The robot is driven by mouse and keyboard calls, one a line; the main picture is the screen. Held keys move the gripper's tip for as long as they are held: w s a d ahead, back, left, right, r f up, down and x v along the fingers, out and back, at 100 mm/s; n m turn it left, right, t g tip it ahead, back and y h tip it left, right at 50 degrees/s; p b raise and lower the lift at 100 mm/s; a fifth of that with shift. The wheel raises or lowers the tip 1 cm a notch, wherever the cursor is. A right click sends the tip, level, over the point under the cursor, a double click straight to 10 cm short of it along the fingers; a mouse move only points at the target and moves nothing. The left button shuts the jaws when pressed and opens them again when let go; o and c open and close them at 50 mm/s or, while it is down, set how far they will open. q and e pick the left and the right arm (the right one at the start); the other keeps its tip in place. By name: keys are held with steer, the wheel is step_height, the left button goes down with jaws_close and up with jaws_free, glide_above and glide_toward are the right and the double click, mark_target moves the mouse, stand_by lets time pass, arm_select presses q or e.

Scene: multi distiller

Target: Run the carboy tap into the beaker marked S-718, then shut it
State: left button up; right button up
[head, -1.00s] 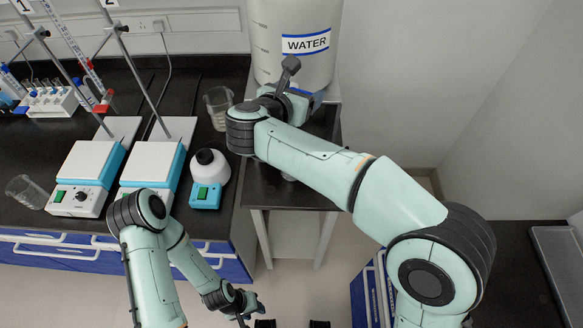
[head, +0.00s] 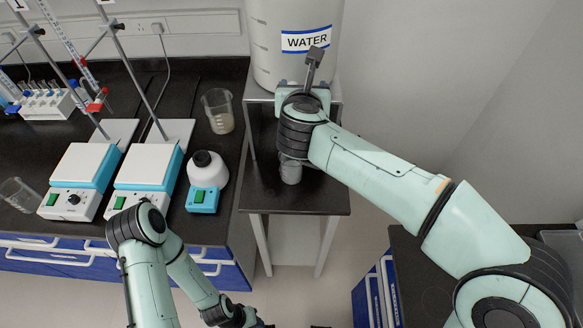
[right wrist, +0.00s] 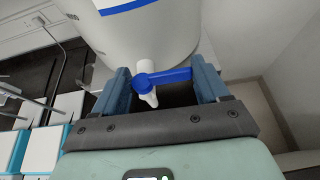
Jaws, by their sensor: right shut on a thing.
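The white carboy (head: 290,65) labelled WATER stands on a raised stand. In the right wrist view the carboy (right wrist: 150,40) has a white tap with a blue lever (right wrist: 165,77) pointing right. My right gripper (right wrist: 163,85) is at the tap, its fingers on either side of the lever and shut on it. In the head view my right gripper (head: 303,88) hides the tap. A clear beaker (head: 290,172) stands below it on the low shelf, partly hidden by my wrist; no marking is readable and I cannot see any flow. My left gripper (head: 245,318) is at the bottom edge, away from everything, jaws unclear.
Two hotplates (head: 80,178) with stands, a white-topped device (head: 205,180) and a tube rack (head: 48,104) fill the bench. The shelf front (head: 290,203) is bare.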

steer(key=o, duration=1)
arm_select(q)
steer(key=shift+s+f+b, duration=0.35)
steer(key=shift+f+b, duration=0.35)
steer(key=shift+f, duration=0.05)
arm_select(e)
steer(key=v, duration=1.3)
steer(key=shift+s+d+r, duration=0.1)
steer(key=shift+s+r, duration=0.05)
steer(key=shift+s, duration=0.05)
arm_select(q)
steer(key=shift+s, duration=0.15)
